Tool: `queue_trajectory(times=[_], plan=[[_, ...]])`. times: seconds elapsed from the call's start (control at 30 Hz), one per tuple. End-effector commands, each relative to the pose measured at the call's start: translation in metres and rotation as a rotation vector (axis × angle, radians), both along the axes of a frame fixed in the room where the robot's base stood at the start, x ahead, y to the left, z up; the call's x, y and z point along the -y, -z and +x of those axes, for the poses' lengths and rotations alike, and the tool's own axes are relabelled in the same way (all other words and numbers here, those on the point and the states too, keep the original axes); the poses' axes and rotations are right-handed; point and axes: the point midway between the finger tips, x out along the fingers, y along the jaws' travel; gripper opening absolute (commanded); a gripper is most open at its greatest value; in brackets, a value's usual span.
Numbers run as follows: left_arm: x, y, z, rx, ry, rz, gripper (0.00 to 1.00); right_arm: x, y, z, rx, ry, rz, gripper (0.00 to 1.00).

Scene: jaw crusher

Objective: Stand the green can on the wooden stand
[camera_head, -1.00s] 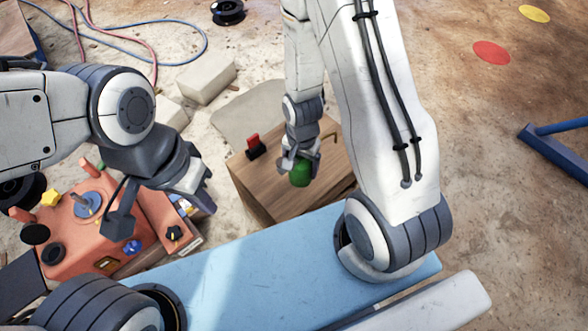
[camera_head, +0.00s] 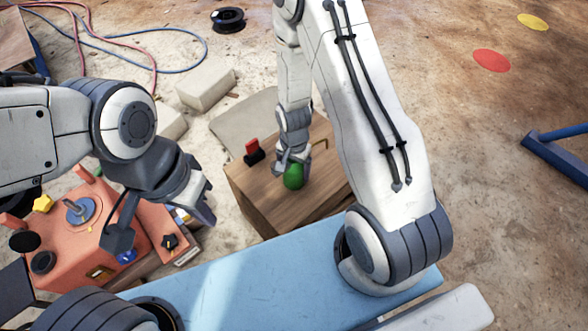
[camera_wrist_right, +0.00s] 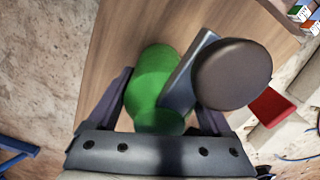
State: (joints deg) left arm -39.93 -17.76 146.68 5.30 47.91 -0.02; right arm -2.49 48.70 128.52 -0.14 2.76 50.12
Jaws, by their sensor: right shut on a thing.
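The green can (camera_head: 293,177) is held over the top of the wooden stand (camera_head: 255,193), a brown wooden block. My right gripper (camera_head: 292,164) is shut on the can from above. In the right wrist view the can (camera_wrist_right: 155,82) sits between the two fingers of my right gripper (camera_wrist_right: 160,115), with the wood (camera_wrist_right: 125,35) behind it. I cannot tell whether the can's base touches the wood. My left gripper (camera_head: 205,202) is at the left, away from the can, above the orange machine's edge; its finger gap is not clear.
A red-and-black piece (camera_head: 254,152) stands at the wood's left edge; a dark round part (camera_wrist_right: 232,75) is close beside the can. The orange machine (camera_head: 60,250) is left, and a blue surface (camera_head: 250,275) lies in front.

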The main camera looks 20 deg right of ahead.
Motion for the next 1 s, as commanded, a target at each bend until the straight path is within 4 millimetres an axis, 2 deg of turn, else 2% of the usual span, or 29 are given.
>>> queue_trajectory(times=[0.07,0.1,0.13,0.37,0.47,0.57,0.9,1.0], plan=[[0.0,0.002,0.0,0.0,0.0,0.0,0.0,0.0,0.003,0.0,0.0,0.0,0.0,0.0],[0.0,0.002,0.0,0.0,0.0,0.0,0.0,0.0,0.003,0.0,0.0,0.0,0.0,0.92],[0.0,0.001,0.0,0.0,0.0,0.0,0.0,0.0,0.003,0.0,0.0,0.0,0.0,1.0],[0.0,0.001,0.0,0.0,0.0,0.0,0.0,0.0,0.002,0.0,0.0,0.0,0.0,1.0],[0.0,-0.003,0.0,0.0,0.0,0.0,0.0,0.0,-0.004,0.0,0.001,0.0,0.0,1.0],[0.0,-0.01,0.0,0.0,0.0,0.0,0.0,0.0,-0.019,0.001,0.003,0.0,0.0,1.0],[0.0,-0.04,0.0,0.0,0.0,0.0,0.0,0.0,-0.092,0.0,0.003,0.0,0.0,1.0],[0.0,-0.045,0.0,0.0,0.0,0.0,0.0,0.0,-0.107,0.0,0.002,0.0,0.001,1.0]])
